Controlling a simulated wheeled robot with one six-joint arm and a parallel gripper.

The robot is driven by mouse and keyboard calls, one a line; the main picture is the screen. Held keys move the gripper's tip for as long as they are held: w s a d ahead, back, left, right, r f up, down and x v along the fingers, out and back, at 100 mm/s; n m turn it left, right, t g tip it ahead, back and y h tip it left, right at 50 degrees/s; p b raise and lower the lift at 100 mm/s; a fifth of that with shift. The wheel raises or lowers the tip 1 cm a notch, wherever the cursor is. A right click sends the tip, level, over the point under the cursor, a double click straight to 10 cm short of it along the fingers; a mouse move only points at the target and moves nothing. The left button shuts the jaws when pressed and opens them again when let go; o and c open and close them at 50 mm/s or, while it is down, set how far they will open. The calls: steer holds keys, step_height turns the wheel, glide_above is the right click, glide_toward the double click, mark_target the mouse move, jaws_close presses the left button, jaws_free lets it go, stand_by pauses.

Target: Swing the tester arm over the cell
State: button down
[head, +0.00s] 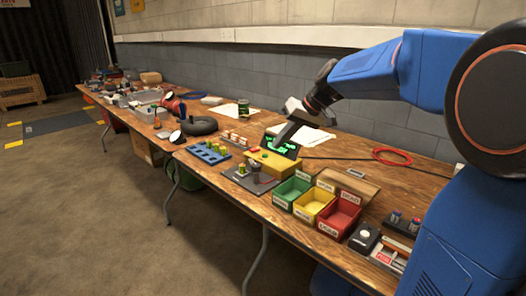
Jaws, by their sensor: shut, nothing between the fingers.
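The tester is a yellow box (273,164) with a green-lit display (282,146) behind it, on the wooden bench. In front of it is a dark base plate (240,187) with a yellow-green cell (242,169) standing on it. A small dark post-like part (253,168) stands just right of the cell. It may be the tester arm, but its exact direction is too small to tell.
A blue rack (206,155) with several cells stands left of the tester. Green (290,193), yellow (314,206) and red (341,216) bins stand to the right. A red cable loop (392,156) lies near the wall. A black ring-shaped object (199,126) and clutter lie farther left.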

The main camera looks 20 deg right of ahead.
mark_target(251, 162)
steer(key=x, duration=0.6)
steer(key=w+x, duration=0.1)
steer(key=x, duration=0.3)
steer(key=shift+d, duration=0.15)
steer(key=shift+w, duration=0.1)
steer(key=a+n+g, duration=0.1)
steer(key=n, duration=0.1)
steer(key=w+a+n+g+y, duration=0.1)
steer(key=n, duration=0.1)
steer(key=shift+n+g, duration=0.3)
steer(key=shift+a, duration=0.45)
steer(key=shift+s+d, duration=0.1)
stand_by(0.7)
